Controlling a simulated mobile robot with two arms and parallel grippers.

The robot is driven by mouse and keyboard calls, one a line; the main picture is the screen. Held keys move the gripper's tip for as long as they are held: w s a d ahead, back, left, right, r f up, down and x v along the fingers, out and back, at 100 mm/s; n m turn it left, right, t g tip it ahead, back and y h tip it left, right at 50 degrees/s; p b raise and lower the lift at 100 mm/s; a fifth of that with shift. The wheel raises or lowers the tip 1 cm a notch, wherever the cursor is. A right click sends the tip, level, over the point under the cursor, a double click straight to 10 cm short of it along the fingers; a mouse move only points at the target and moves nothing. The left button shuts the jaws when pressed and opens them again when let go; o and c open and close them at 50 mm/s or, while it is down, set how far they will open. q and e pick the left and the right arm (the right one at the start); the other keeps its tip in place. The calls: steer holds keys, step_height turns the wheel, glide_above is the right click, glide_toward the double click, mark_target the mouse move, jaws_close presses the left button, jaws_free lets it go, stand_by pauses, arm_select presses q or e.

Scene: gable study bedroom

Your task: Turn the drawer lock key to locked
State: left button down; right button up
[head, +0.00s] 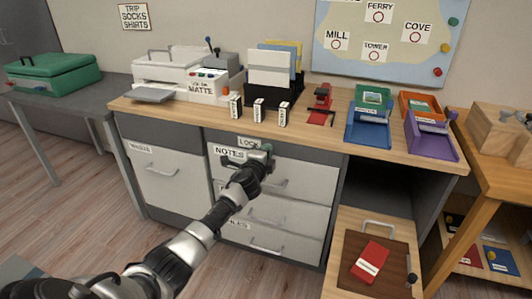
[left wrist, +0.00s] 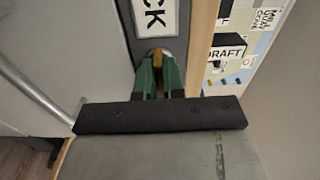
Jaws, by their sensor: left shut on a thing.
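The drawer unit (head: 305,185) stands under the desk top, with its drawers closed. A LOCK label (head: 248,142) sits near its top edge, and the same label shows in the left wrist view (left wrist: 153,16). My left gripper (head: 267,150) reaches to the front of the unit beside that label. In the left wrist view, the green fingers of my left gripper (left wrist: 160,70) are shut on the brass-coloured key (left wrist: 158,59) at the lock. The fingers hide most of the key and lock, so I cannot tell the turn angle. My right gripper is out of view.
The wooden desk top (head: 210,116) overhangs close above the lock. A drawer handle (head: 272,184) is just below my left gripper. The floor at left is clear.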

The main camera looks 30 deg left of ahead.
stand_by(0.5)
arm_select(q)
steer(key=c, duration=1.2)
jaws_free()
steer(key=shift+c, duration=0.2)
steer(key=p+v, duration=0.2)
steer(key=v, duration=0.8)
steer(key=shift+s+p, duration=0.3)
steer(key=shift+s, duration=0.1)
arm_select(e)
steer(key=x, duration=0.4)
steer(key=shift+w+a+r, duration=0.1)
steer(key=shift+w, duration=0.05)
